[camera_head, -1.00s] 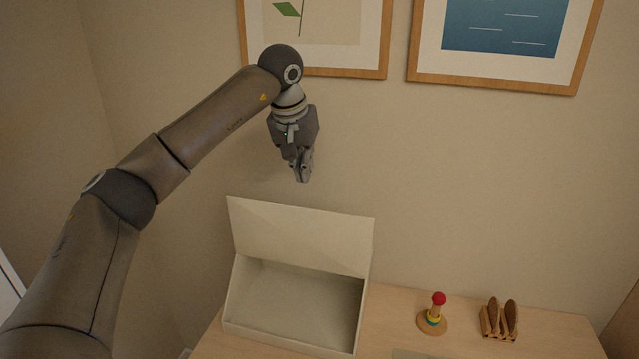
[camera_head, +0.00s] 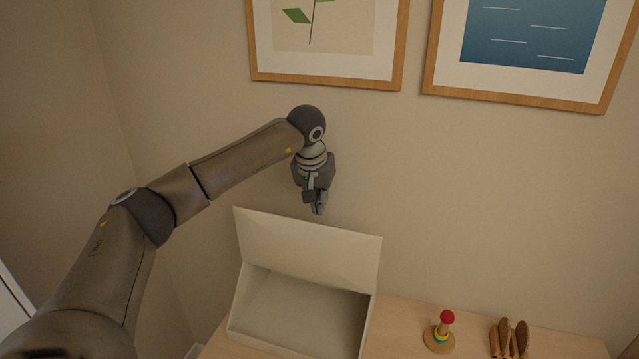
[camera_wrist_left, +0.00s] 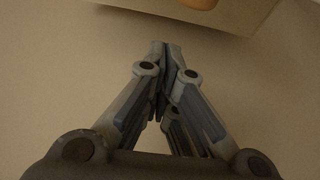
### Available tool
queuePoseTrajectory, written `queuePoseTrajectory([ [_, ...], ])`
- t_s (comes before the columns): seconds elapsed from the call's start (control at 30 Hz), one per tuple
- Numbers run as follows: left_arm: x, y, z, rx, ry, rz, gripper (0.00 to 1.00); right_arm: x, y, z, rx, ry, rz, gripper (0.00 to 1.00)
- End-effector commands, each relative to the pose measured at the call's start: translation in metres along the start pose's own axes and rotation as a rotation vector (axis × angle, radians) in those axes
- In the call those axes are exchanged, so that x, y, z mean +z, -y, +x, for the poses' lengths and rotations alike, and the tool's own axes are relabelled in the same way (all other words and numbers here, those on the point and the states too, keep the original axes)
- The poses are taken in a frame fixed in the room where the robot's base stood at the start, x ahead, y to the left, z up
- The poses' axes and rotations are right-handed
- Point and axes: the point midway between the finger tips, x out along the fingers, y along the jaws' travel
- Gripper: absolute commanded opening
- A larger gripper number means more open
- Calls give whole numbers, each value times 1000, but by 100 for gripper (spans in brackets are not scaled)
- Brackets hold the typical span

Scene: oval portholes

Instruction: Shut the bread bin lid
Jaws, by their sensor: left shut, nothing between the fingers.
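The bread bin (camera_head: 237,337) is a cream box on the wooden table, and it stands open with its inside empty. Its lid (camera_head: 305,247) is raised and leans back toward the wall. My left gripper (camera_head: 318,212) is shut and empty, just above and behind the lid's top edge, apart from it as far as I can tell. In the left wrist view the gripper (camera_wrist_left: 168,50) shows its fingers together against a plain beige background. My right gripper is not in view.
A ring stacker with a red top (camera_head: 440,333) and a small wooden rack with brown pieces (camera_head: 510,338) stand on the table (camera_head: 398,320) to the right of the bin. Two framed pictures (camera_head: 325,82) (camera_head: 510,99) hang on the wall above.

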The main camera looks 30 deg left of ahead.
Motion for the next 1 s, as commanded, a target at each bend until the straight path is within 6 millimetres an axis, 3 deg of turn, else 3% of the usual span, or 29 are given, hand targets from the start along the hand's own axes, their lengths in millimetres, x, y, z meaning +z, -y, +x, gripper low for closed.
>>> queuePoseTrajectory([
  [0.07,8,1,-4,-2,3,3,0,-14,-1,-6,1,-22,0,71],
  [0.17,15,1,-6,-2,3,1,0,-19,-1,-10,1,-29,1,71],
  [0.53,25,0,-8,-1,3,0,0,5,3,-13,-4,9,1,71],
  [1.0,26,0,-7,-1,-27,1,0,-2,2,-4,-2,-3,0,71],
])
